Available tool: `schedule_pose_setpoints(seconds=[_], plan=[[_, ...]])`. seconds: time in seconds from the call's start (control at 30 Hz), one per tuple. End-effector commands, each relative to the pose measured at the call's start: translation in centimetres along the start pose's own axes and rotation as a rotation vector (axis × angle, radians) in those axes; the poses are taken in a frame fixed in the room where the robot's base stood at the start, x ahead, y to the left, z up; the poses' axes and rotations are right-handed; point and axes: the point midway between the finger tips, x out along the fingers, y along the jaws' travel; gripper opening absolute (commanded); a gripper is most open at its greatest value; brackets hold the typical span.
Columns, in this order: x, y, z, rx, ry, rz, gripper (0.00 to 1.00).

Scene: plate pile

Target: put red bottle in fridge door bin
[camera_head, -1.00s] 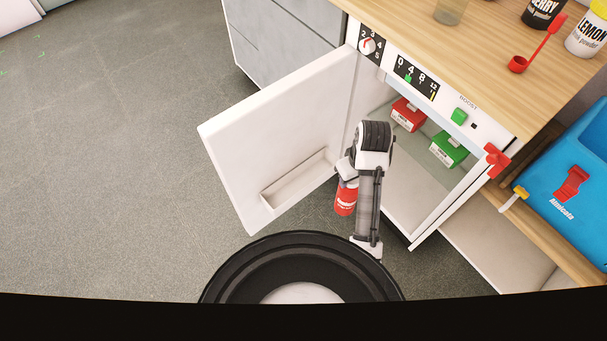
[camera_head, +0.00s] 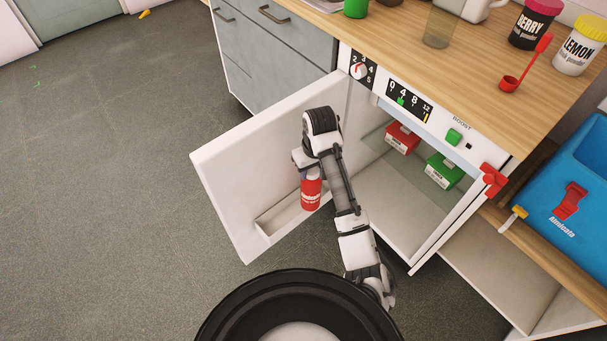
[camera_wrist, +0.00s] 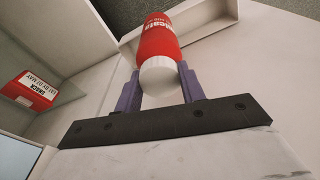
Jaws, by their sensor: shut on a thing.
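The red bottle (camera_head: 311,195) with a white cap hangs upright below my gripper (camera_head: 308,169). In the wrist view the red bottle (camera_wrist: 157,40) sits between the two purple fingers of my gripper (camera_wrist: 157,84), which are shut on it around the white cap. The fridge door (camera_head: 235,165) stands open, and its white door bin (camera_head: 272,222) is low on the inner face. In the head view the bottle overlaps the right part of the bin. In the wrist view the bin (camera_wrist: 200,15) shows beyond the bottle. I cannot tell whether the bottle's base touches the bin.
Inside the fridge stand a red box (camera_head: 402,138) and a green box (camera_head: 443,171). A wooden counter (camera_head: 455,85) lies above, with jars and a red scoop (camera_head: 510,84). A blue container (camera_head: 575,185) stands at the right. Floor left of the door is clear.

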Motion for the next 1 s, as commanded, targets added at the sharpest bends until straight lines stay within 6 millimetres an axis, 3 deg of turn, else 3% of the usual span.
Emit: schedule_pose_setpoints(seconds=[0.4, 1.0], plan=[[0.4, -0.9, -3.7, -0.002, 0.002, 0.001, 0.00], [4.8, -0.8, -2.9, 0.002, 0.001, 0.000, 0.00]])
